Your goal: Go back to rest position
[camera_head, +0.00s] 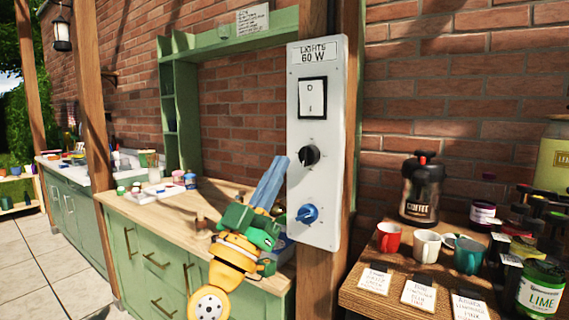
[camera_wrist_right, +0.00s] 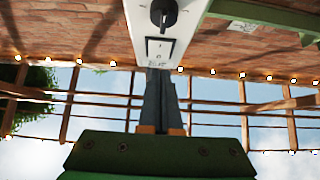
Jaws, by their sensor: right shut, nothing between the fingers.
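My right gripper (camera_head: 281,160) is shut and empty, its grey-blue fingers together and pointing up. In the head view it is in front of the wooden counter, just left of the white light panel (camera_head: 327,75). The panel carries a rocker switch (camera_head: 312,97), a black knob (camera_head: 309,155) and a blue knob (camera_head: 307,214). In the right wrist view the closed fingers (camera_wrist_right: 158,74) point toward the panel (camera_wrist_right: 190,35), below its switch and black knob (camera_wrist_right: 164,13). I cannot tell whether they touch it. My left gripper is not in view.
A wooden post (camera_head: 318,275) bears the panel. On the right, a table (camera_head: 353,297) holds a coffee flask (camera_head: 421,188), red (camera_head: 388,238), white (camera_head: 426,246) and teal (camera_head: 468,255) mugs, cards and jars. The green-fronted counter (camera_head: 150,255) is on the left. Paving at lower left is clear.

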